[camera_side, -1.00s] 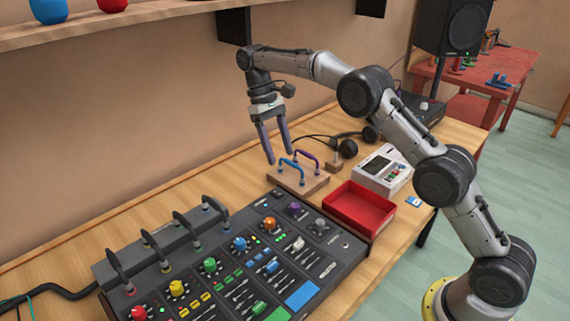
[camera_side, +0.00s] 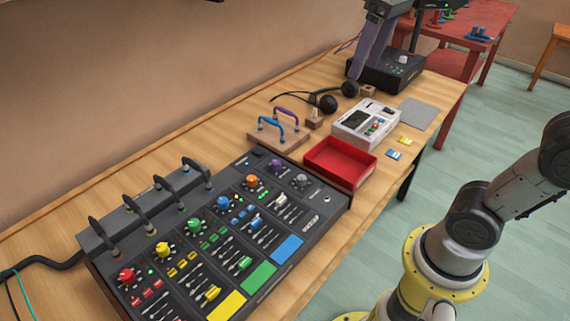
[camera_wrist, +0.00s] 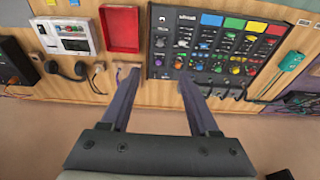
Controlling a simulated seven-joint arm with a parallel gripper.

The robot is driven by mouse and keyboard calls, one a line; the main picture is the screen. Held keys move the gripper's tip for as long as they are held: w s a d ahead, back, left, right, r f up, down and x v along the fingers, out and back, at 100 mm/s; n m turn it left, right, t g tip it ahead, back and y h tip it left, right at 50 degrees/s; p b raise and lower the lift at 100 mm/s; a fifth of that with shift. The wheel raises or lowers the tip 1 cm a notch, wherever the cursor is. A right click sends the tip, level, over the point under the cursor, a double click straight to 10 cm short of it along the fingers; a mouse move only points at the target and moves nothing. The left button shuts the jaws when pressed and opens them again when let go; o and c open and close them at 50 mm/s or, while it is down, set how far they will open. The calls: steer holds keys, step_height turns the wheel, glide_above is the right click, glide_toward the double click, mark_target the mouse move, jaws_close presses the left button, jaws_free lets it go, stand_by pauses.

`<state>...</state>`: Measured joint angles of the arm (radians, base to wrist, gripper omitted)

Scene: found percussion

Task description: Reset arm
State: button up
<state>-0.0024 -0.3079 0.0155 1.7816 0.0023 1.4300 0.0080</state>
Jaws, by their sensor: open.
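My gripper (camera_wrist: 158,78) is open and empty in the wrist view, its two purple fingers spread apart. In the side view, part of my gripper (camera_side: 382,62) shows at the top edge, high in the picture; a purple finger overlaps the black box at the back of the bench. Most of the hand and the middle of my arm are out of the side frame. The wooden block with blue and purple handles (camera_side: 279,140) stands on the bench, apart from my gripper. In the wrist view, the mixer (camera_wrist: 215,45) lies beyond the fingers.
The mixer (camera_side: 318,195) with coloured knobs fills the bench front. A red tray (camera_side: 340,176), white drum machine (camera_side: 352,138), headphones (camera_side: 328,104), grey pad (camera_side: 417,114) and small yellow and blue cards stand further right. The black box (camera_side: 398,80) is at the back.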

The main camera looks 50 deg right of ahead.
steer(key=s+f+t, duration=0.3)
steer(key=s+f, duration=0.6)
steer(key=f, duration=0.3)
steer(key=shift+f, duration=0.35)
